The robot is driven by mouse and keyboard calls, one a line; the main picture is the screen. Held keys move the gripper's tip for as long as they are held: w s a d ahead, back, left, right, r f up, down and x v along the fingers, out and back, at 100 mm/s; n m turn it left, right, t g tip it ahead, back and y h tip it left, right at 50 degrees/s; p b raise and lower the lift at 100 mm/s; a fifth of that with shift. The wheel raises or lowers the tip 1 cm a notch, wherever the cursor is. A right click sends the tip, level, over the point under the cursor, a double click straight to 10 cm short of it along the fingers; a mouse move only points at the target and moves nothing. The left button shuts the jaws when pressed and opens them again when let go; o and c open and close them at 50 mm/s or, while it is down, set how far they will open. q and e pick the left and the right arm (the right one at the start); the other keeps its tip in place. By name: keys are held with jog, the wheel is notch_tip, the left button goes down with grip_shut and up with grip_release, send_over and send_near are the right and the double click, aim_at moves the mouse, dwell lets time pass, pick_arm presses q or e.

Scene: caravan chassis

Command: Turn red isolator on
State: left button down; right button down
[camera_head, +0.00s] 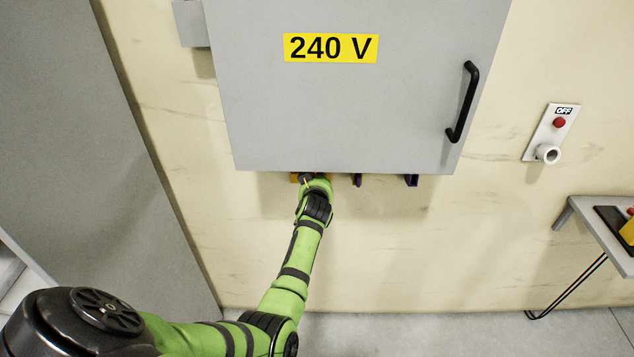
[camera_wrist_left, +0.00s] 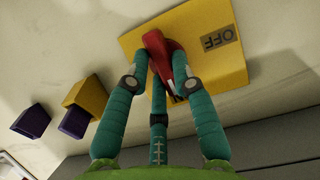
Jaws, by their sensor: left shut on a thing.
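The red isolator handle (camera_wrist_left: 162,52) stands on a yellow plate (camera_wrist_left: 222,72) with an OFF label (camera_wrist_left: 216,40) in the left wrist view. My left gripper (camera_wrist_left: 162,66) is shut on the red handle, one finger on each side of it. In the head view my left gripper (camera_head: 316,182) is just under the bottom edge of the grey 240 V cabinet (camera_head: 340,120). There the cabinet hides most of the isolator, and only a bit of the yellow plate (camera_head: 294,178) shows. My right gripper is in neither view.
Purple sockets (camera_head: 411,181) hang under the cabinet to the right of the gripper. A yellow and purple socket (camera_wrist_left: 88,98) is beside the isolator in the left wrist view. A wall panel with an OFF label (camera_head: 553,130) and a small table (camera_head: 590,225) are at the right.

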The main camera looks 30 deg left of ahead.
pick_arm(q)
jog(key=shift+r, duration=0.1)
dwell(0.5)
jog(key=c, duration=1)
grip_release()
jog(key=shift+c, duration=0.2)
jog(key=v, duration=0.7)
jog(key=shift+s, duration=0.15)
jog(key=shift+d, duration=0.1)
